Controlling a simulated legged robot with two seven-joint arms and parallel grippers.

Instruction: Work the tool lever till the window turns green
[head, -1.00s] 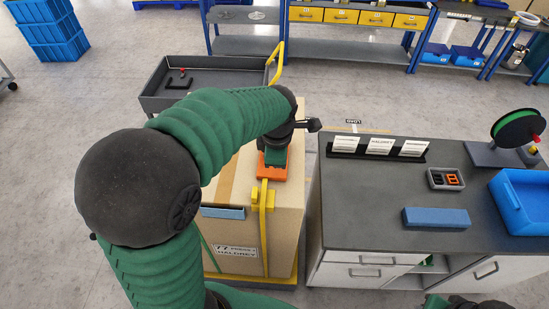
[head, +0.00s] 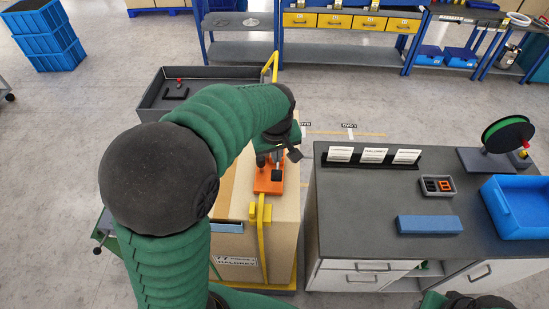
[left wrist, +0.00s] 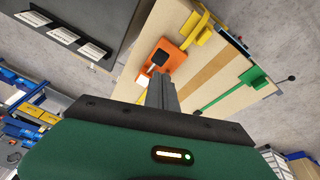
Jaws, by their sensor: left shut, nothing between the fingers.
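The orange tool (head: 265,186) sits on top of the strapped cardboard box (head: 286,206), on the yellow strap. It also shows in the left wrist view (left wrist: 178,60), with a black square-ended part, probably its lever (left wrist: 160,57). No window colour can be made out. My left gripper (left wrist: 158,80) is shut and empty, its fingertips overlapping the near edge of the tool in the left wrist view. Whether they touch it I cannot tell. In the head view the left wrist is just above the tool's far end and partly hides it.
A grey-topped bench (head: 345,215) stands right of the box, with a card holder (head: 371,163), blue block (head: 429,224), blue bin (head: 520,205) and reel (head: 508,134). A dark tray cart (head: 160,105) stands behind the box.

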